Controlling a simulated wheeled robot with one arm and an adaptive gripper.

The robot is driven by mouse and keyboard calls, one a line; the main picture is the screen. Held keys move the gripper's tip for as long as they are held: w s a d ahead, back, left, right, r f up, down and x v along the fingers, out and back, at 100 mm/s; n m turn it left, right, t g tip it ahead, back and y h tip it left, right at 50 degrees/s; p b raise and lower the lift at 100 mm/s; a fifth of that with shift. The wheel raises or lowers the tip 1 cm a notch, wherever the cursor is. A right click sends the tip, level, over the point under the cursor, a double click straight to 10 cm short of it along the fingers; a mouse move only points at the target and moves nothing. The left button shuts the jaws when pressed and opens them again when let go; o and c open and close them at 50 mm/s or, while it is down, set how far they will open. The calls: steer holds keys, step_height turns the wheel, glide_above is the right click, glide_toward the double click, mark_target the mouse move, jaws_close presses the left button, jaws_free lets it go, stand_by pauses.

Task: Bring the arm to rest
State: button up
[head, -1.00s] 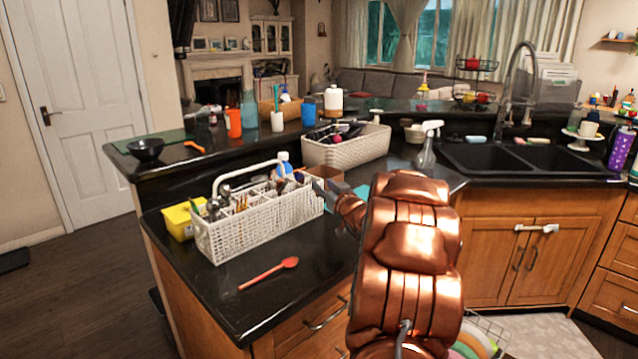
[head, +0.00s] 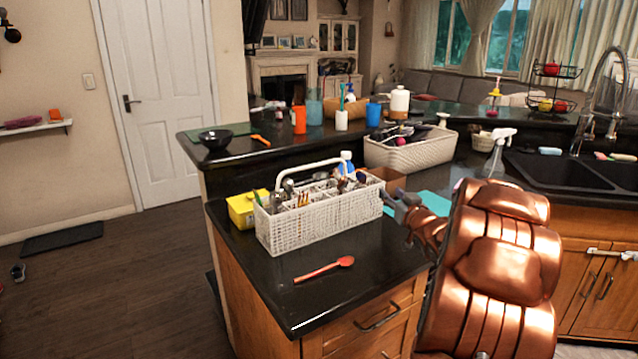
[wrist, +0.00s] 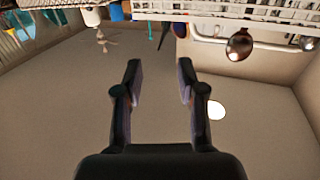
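My copper-coloured arm (head: 500,265) reaches over the black counter from the lower right. My gripper (head: 392,200) is partly visible in the head view, just beyond the right end of a white woven caddy (head: 320,225). In the wrist view, the two dark fingers of my gripper (wrist: 160,82) stand wide apart with nothing between them. The caddy holds several utensils and bottles, and its handle arches above it. I cannot tell whether the gripper touches the caddy.
A red spoon (head: 325,269) lies in front of the caddy, and a yellow box (head: 241,212) stands at its left. A woven basket (head: 412,152), a spray bottle (head: 497,152) and a black sink (head: 570,172) are farther back. Open floor (head: 120,270) lies left.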

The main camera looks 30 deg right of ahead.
steer(key=s+a+f+g, duration=0.1)
steer(key=s+a+g, duration=0.1)
steer(key=a, duration=0.6)
steer(key=s+a+f+g+y+p, duration=0.1)
steer(key=s+a+f+g, duration=0.1)
steer(key=a+g, duration=0.2)
steer(key=s+a+f+g+y+p, duration=0.1)
steer(key=s+a+g, duration=0.1)
steer(key=a, duration=0.9)
steer(key=shift+s+a+f+n+g, duration=0.1)
steer(key=shift+a+f+n+g, duration=0.25)
steer(key=shift+g, duration=0.55)
steer(key=s+a+f+n+g+y+p, duration=0.1)
steer(key=s+a+g, duration=0.3)
steer(key=s+a, duration=0.7)
steer(key=s+a+n+g+y+p, duration=0.1)
steer(key=s+a+g, duration=0.4)
steer(key=s+a, duration=0.7)
steer(key=s+n+y, duration=0.1)
steer(key=s+y, duration=0.1)
steer(key=s, duration=0.4)
steer(key=shift+f, duration=0.35)
